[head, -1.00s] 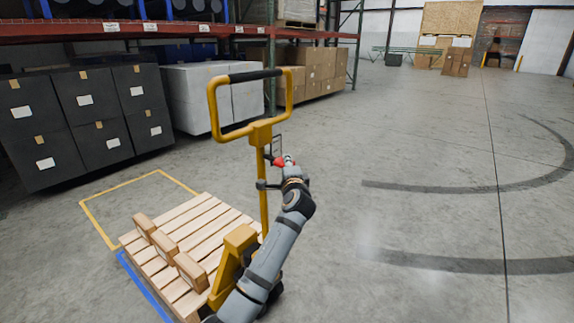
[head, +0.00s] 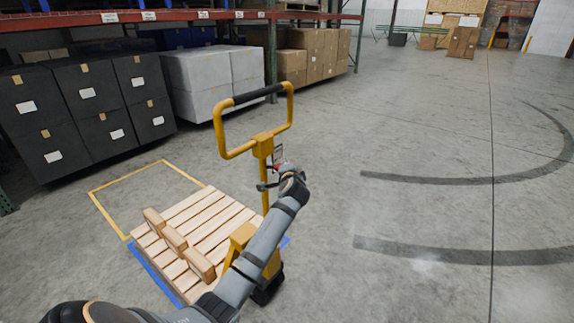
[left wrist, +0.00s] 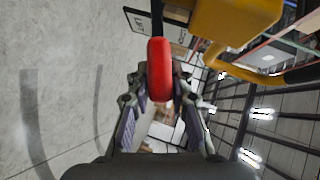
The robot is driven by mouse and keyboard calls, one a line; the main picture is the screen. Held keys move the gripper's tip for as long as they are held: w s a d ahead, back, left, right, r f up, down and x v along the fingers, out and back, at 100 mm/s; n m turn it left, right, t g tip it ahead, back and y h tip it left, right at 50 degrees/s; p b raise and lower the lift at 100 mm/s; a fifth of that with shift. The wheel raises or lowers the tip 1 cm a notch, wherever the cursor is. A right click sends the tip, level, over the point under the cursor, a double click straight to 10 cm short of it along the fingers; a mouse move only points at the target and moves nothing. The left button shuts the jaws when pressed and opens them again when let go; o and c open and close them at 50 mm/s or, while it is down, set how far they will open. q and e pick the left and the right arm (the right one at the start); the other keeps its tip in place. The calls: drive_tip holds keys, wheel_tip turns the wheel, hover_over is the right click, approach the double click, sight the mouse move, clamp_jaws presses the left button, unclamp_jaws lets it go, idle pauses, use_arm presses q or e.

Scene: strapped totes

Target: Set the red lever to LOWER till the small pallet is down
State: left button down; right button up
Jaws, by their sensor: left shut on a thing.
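The red lever (head: 275,168) is on the yellow pallet truck (head: 262,145), below its loop handle. In the left wrist view the red lever (left wrist: 159,68) lies between the fingers of my left gripper (left wrist: 160,108), which is shut on it. In the head view my left gripper (head: 282,170) is at the lever, partly hidden by my own wrist. My right gripper is not in view.
A yellow floor outline (head: 125,180) lies beyond the pallet, and blue tape (head: 150,272) runs along its near left edge. Black boxes (head: 85,95) and white boxes (head: 210,85) stand by the rack at the left. The floor (head: 420,215) to the right is open.

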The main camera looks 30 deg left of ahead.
use_arm(q)
drive_tip(key=shift+w+a+r, duration=0.1)
drive_tip(key=shift+a+r, duration=0.05)
drive_tip(key=shift+r, duration=0.4)
drive_tip(key=c, duration=1.5)
unclamp_jaws()
drive_tip(key=o, duration=0.3)
drive_tip(key=shift+f, duration=0.2)
drive_tip(key=shift+s+d, duration=0.3)
drive_tip(key=shift+s, duration=0.05)
drive_tip(key=v, duration=1.1)
drive_tip(key=shift+s, duration=0.15)
